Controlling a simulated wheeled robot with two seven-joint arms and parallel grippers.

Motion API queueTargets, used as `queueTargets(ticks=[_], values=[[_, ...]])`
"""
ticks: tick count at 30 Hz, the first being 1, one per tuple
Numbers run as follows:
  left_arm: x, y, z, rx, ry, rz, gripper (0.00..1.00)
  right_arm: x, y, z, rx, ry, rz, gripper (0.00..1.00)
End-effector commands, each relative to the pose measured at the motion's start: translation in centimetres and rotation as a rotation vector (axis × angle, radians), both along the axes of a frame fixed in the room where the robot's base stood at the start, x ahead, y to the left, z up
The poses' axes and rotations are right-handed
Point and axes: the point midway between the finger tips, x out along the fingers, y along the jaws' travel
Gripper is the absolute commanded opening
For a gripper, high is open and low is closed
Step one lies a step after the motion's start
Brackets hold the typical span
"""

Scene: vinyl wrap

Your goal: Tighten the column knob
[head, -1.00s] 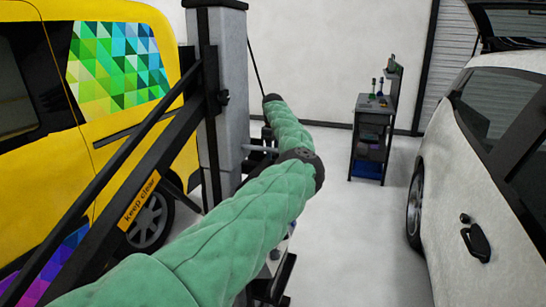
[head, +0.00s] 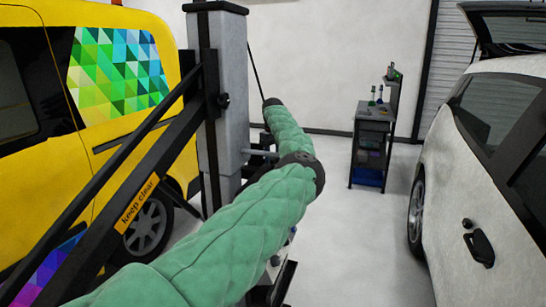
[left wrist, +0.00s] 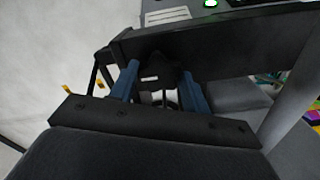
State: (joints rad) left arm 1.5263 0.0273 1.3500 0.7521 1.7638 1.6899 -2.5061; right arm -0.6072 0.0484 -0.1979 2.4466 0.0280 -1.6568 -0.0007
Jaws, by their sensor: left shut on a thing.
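The grey column (head: 232,85) stands left of centre in the head view, with a dark knob (head: 223,100) on its side. My left arm reaches toward it in a green sleeve, and its gripper is hidden behind the arm there. In the left wrist view my left gripper (left wrist: 161,82) has its two blue fingers on either side of a black lobed knob (left wrist: 159,68), shut on it beneath a black beam (left wrist: 220,48). I cannot tell whether this is the same knob as in the head view. My right gripper is not in view.
A yellow van (head: 160,30) with a patterned window is behind the column at left. A black bar marked "keep clear" (head: 138,205) slants across the left. A tool trolley (head: 372,140) stands at the back right. A white car (head: 475,180) fills the right. The floor between is clear.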

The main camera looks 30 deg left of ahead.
Motion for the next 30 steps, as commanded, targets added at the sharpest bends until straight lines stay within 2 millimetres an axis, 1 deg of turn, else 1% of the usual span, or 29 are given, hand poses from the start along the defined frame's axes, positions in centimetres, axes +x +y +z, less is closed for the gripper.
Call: queueTargets(ticks=[2,3,5,6,14,17,20,25,30], values=[[0.1,0.1,0.4,0.003,-0.006,0.001,0.24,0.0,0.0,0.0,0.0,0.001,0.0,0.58],[0.1,0.1,0.4,0.003,-0.006,0.001,0.49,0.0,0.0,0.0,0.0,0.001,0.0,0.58],[0.0,0.1,0.3,0.003,-0.005,0.001,0.61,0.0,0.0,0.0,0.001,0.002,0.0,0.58],[0.0,0.1,0.3,0.002,-0.004,0.001,0.68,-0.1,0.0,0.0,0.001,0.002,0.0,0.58],[0.0,0.0,0.2,0.002,-0.002,0.0,0.68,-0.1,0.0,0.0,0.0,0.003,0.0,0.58],[0.1,0.1,0.5,0.001,-0.003,0.0,0.68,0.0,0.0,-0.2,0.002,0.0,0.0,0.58],[0.1,0.1,1.4,0.001,-0.004,0.001,0.68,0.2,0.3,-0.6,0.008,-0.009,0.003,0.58],[0.1,0.1,4.0,0.001,-0.005,0.0,0.68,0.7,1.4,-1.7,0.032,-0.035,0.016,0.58],[0.1,0.1,6.4,0.001,-0.004,-0.001,0.68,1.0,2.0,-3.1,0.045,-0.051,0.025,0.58]])
